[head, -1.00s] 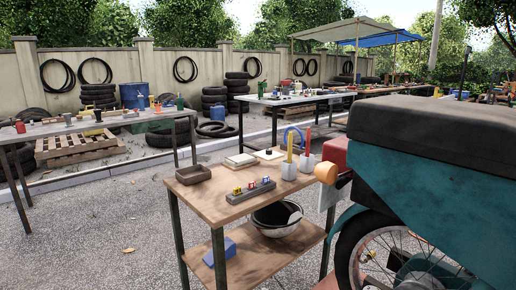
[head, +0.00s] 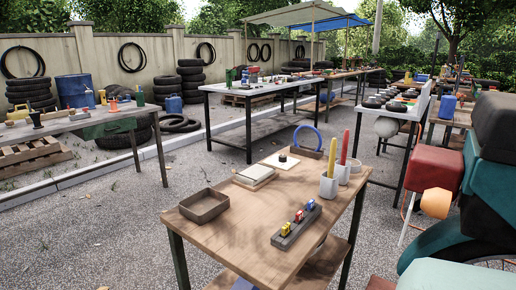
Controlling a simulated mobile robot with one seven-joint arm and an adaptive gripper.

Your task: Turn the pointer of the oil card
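A small wooden table (head: 240,228) stands in the front middle of the head view. Near its back edge lies a flat white card (head: 270,161) with a small dark piece (head: 283,157) on it. It may be the oil card, but no lettering can be read, and which way a pointer faces is too small to tell. A blue ring-shaped thing (head: 297,130) stands just behind it. My gripper is not in view.
A teal vehicle (head: 487,175) with a red box stands at right.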

